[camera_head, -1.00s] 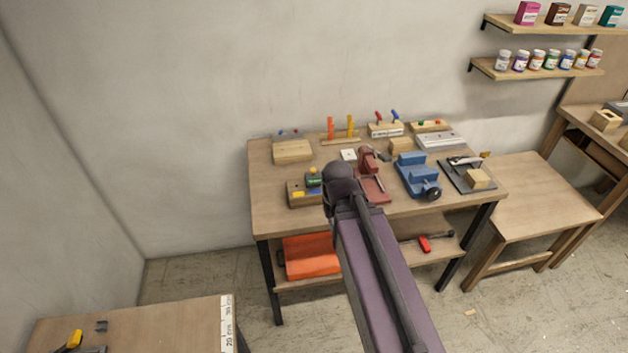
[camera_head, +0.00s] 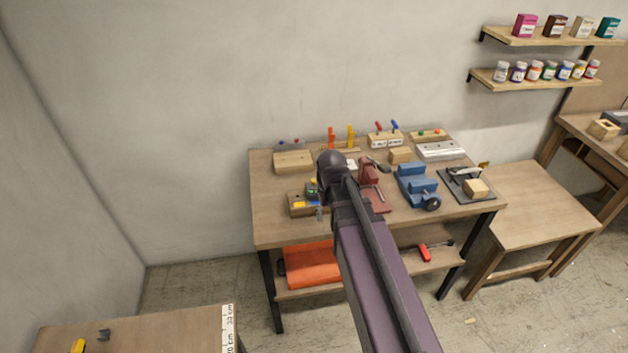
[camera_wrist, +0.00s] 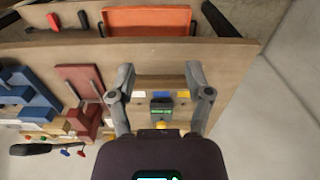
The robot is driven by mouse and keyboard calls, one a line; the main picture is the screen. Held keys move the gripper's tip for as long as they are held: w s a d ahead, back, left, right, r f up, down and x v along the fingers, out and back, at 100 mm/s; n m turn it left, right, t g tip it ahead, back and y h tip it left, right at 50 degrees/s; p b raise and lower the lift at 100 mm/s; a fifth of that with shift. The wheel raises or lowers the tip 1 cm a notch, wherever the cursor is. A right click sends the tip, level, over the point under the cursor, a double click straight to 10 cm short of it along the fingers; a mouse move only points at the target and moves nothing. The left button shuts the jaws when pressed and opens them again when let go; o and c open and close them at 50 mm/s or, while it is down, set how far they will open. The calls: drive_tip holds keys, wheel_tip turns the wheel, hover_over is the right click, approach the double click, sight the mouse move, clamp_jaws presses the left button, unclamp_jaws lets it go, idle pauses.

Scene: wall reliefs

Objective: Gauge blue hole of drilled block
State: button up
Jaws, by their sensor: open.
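My gripper (camera_wrist: 160,72) is open and empty in the wrist view, its two fingers spread above the workbench's front edge. A rack (camera_head: 384,140) at the back holds red- and blue-handled tools. A plain wooden block (camera_head: 293,163) lies at the back left. I cannot tell which block is the drilled one; no blue hole is clear. My arm hides part of the bench in the head view.
A red vise (camera_head: 369,174), a blue vise (camera_head: 414,182) and a dark plate with a clamp and wood block (camera_head: 477,188) fill the bench's middle and right. Orange and yellow upright pieces (camera_head: 341,138) stand at the back. An orange bin (camera_head: 311,266) is below.

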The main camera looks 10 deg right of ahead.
wheel_tip(320, 180, up, 6)
drive_tip(key=n+p, duration=0.2)
drive_tip(key=p, duration=0.4)
hover_over(314, 180)
drive_tip(key=shift+a+r, duration=0.1)
drive_tip(key=shift+r, duration=0.1)
drive_tip(key=shift+f+b, duration=0.15)
drive_tip(key=shift+b, duration=0.2)
wheel_tip(314, 180, down, 14)
drive_tip(key=b, duration=1.3)
drive_tip(key=shift+r, duration=0.25)
drive_tip(key=shift+s, duration=0.1)
clamp_jaws()
